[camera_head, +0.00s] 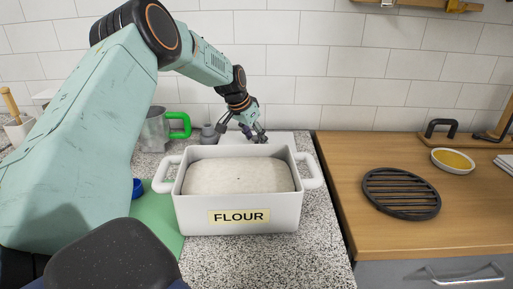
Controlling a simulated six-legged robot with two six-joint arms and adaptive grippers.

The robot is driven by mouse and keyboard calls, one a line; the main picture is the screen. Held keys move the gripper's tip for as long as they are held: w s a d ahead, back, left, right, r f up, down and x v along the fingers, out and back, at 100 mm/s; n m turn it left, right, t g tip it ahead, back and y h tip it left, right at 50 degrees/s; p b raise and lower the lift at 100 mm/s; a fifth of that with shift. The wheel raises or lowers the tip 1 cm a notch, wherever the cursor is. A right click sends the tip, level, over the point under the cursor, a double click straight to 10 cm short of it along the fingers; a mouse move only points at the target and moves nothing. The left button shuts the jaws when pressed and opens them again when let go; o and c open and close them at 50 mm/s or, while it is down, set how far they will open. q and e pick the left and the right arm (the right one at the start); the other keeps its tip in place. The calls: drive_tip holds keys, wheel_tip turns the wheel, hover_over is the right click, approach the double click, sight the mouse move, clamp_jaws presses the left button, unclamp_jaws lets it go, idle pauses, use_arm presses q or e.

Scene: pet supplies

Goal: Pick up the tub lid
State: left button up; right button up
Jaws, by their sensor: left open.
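A white tub (239,199) labelled "FLOUR", with a handle on each side, stands on the speckled counter, filled with flour (238,177). A pale flat piece (284,137), which looks like the tub lid, lies just behind the tub. Its front part is hidden by the tub's rim. My left arm reaches in from the left, and my left gripper (260,137) is open, pointing down over this pale piece. I cannot tell whether the fingertips touch it. My right gripper is not in view.
A metal jug with a green handle (180,125) and a small grey item (209,134) stand left of the pale piece. A green mat (160,220) lies left of the tub. The wooden worktop (370,235) at right holds a black grate (401,192) and a yellow-filled dish (453,160).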

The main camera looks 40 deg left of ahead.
use_arm(q)
drive_tip(key=shift+w, duration=0.1)
drive_tip(key=c, duration=1.1)
clamp_jaws()
